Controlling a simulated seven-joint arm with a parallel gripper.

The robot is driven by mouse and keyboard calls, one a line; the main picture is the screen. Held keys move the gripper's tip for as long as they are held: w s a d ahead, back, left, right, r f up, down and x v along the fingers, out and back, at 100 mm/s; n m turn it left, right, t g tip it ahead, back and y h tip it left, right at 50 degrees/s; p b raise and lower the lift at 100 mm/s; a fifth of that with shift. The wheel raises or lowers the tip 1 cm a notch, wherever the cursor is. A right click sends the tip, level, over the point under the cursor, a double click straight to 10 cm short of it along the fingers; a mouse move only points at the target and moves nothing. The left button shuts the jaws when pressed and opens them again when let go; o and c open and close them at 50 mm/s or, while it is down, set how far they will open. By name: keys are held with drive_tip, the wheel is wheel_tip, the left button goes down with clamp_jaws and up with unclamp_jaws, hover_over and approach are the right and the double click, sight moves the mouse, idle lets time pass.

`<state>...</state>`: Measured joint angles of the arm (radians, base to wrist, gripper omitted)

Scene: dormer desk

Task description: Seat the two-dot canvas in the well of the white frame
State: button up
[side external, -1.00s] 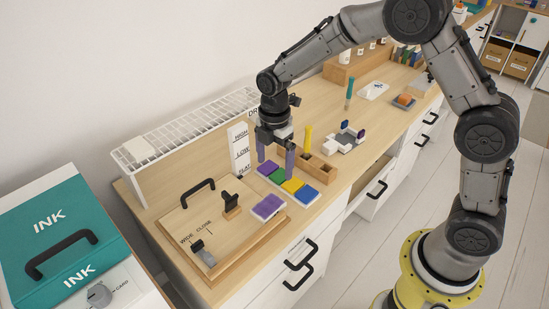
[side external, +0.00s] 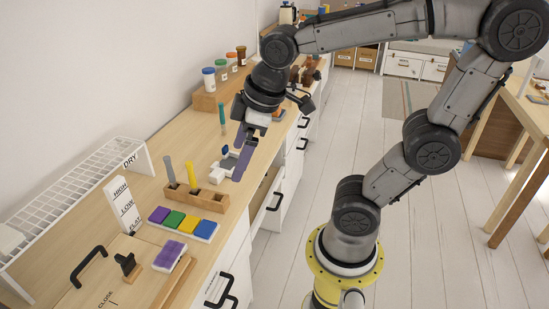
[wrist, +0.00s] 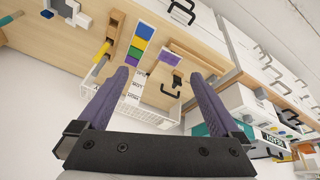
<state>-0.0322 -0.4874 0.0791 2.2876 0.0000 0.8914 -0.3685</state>
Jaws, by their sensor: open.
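I cannot make out a two-dot canvas in either current view. I cannot tell for sure which thing is the white frame. A white piece with blocky parts (side external: 217,176) and a dark blue end lies on the desk beside the wooden holder, partly hidden by my gripper in the side view. It also shows at the top left of the wrist view (wrist: 66,9). My gripper (side external: 243,142) is open, tilted, and above the desk near this piece. In the wrist view its two purple fingers (wrist: 157,78) are spread wide with nothing between them.
A wooden holder (side external: 207,198) bears a grey stick (side external: 170,172) and a yellow stick (side external: 191,175). Coloured pads (side external: 184,223) lie in front. A white wire rack (side external: 75,190) and upright HIGH/LOW/FLAT card (side external: 124,205) stand nearby. Bottles (side external: 220,72) stand farther back.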

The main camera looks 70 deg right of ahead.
drive_tip(key=s+m+t, duration=0.1)
drive_tip(key=s+m, duration=0.3)
drive_tip(key=s, duration=0.2)
drive_tip(key=shift+s+d+f+m, duration=0.3)
drive_tip(key=shift+s+d, duration=0.05)
drive_tip(key=shift+s, duration=0.05)
